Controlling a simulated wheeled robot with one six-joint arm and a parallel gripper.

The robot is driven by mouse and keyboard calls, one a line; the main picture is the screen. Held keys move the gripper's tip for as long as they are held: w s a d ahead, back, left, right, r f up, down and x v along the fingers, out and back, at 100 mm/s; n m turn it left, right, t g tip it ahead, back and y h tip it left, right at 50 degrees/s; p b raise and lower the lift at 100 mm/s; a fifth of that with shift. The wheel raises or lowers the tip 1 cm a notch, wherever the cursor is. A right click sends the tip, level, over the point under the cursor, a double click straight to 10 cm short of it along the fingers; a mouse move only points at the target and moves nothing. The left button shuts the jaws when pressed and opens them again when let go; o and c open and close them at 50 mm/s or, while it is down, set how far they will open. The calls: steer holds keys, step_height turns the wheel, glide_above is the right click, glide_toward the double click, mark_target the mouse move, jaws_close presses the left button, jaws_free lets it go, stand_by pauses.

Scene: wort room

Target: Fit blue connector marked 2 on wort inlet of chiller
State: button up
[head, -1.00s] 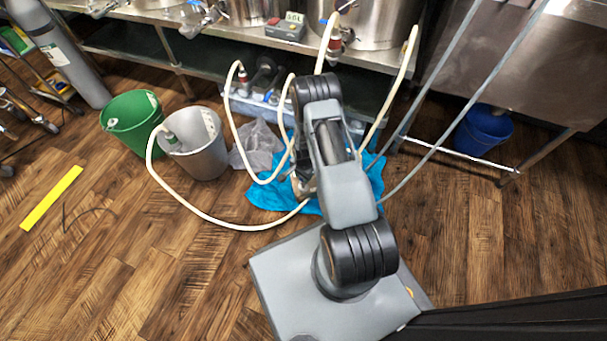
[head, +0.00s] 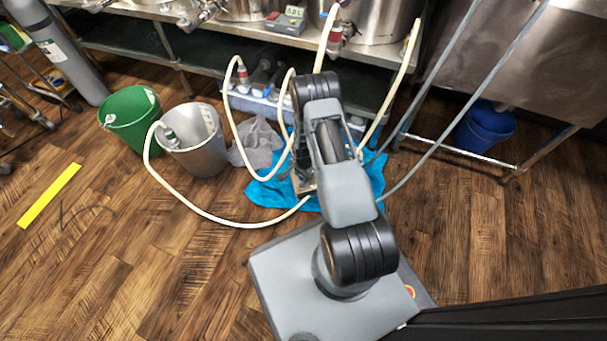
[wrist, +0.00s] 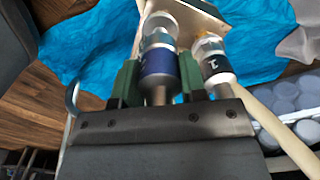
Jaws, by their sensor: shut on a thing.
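In the wrist view my gripper (wrist: 159,62) has its green fingers shut on the blue connector (wrist: 158,68). A silvery, clear-looking end of the connector points at the pale plate of the chiller (wrist: 205,12). I cannot tell whether it is seated on the inlet or only in front of it. Just right of it, apart from my fingers, a connector with a black band marked 1 (wrist: 214,66) stands at the same plate, with a cream hose running from it. In the head view my arm hides the gripper, the blue connector and most of the chiller.
A blue cloth (head: 267,193) lies around the chiller on the wood floor. Cream hoses loop to a grey bucket (head: 205,160) and up to the steel kettles (head: 370,25). A green bucket (head: 130,120) stands at left. A crate with bottles (wrist: 290,120) is close by at right.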

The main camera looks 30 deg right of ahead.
steer(key=shift+f+b, duration=1.15)
steer(key=shift+f, duration=0.15)
steer(key=o, duration=1.1)
step_height(320, 180, up, 14)
steer(key=p, duration=0.6)
steer(key=shift+r+p, duration=0.1)
steer(key=shift+p, duration=0.2)
steer(key=a+r+n+t+p, duration=0.1)
steer(key=a+r+n+p, duration=0.15)
steer(key=r+p, duration=1.1)
steer(key=a+r+n+t+p, duration=0.1)
steer(key=a+r+n+p, duration=0.15)
steer(key=r, duration=2.25)
steer(key=s+a+r+n+p, duration=0.1)
steer(key=s+r+n+p, duration=0.2)
steer(key=r, duration=0.8)
steer(key=s+a+r+n+t+p, duration=0.1)
steer(key=s+a+r+n+p, duration=0.1)
steer(key=s+r+p, duration=0.5)
steer(key=s+a+r+n+p, duration=0.1)
steer(key=s+r+n+p, duration=0.2)
steer(key=r+p, duration=0.6)
step_height(320, 180, up, 7)
steer(key=s, duration=0.2)
steer(key=shift+s+a+n+t, duration=0.25)
steer(key=shift+s+n+t, duration=0.05)
steer(key=shift+s, duration=0.25)
steer(key=shift+c, duration=0.2)
